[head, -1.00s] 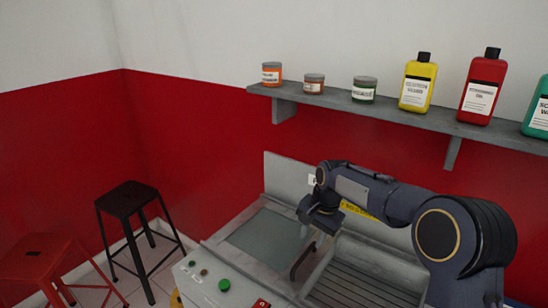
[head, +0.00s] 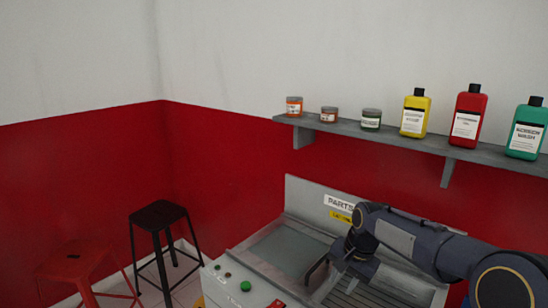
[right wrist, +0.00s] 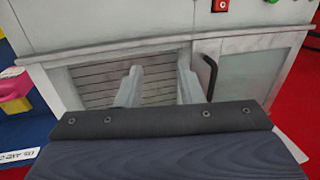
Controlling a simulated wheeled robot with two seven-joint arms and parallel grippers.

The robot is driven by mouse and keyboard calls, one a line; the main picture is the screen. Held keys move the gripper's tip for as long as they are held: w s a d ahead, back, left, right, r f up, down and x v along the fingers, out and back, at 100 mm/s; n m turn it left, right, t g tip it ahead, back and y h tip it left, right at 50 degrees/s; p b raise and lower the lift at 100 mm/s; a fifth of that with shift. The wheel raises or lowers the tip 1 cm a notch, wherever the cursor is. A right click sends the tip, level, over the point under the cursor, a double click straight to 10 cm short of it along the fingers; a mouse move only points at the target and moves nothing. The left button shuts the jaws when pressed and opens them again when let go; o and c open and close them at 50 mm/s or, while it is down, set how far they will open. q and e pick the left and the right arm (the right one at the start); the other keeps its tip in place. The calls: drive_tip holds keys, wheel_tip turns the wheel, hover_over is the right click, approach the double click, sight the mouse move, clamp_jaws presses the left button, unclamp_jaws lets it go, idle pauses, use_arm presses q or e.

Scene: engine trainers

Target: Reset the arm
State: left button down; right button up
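My right arm (head: 415,240) comes in from the lower right of the head view. Its gripper (head: 340,262) hangs over the parts washer (head: 262,238), beside a dark curved handle (head: 318,268). In the right wrist view the gripper (right wrist: 158,82) has its two pale fingers apart, with nothing between them but the slatted panel (right wrist: 85,88) behind. The dark handle (right wrist: 209,72) shows just right of the fingers there, apart from them in the picture. My left gripper is in neither view.
A grey shelf (head: 400,138) on the wall bears several jars and bottles, including a yellow bottle (head: 415,113) and a red bottle (head: 468,115). A black stool (head: 158,215) and a red stool (head: 75,258) stand left of the washer. A green button (head: 245,286) is on its front.

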drive_tip(key=s+d+r+n+t+y, duration=0.1)
drive_tip(key=s+d+r+n, duration=0.15)
drive_tip(key=s, duration=0.95)
drive_tip(key=s+d+r+n+t+y, duration=0.1)
drive_tip(key=s+d+r+t, duration=0.2)
drive_tip(key=s, duration=0.9)
drive_tip(key=s+a+f+n, duration=0.2)
drive_tip(key=s+f, duration=0.1)
drive_tip(key=s, duration=0.6)
drive_tip(key=shift+f, duration=0.25)
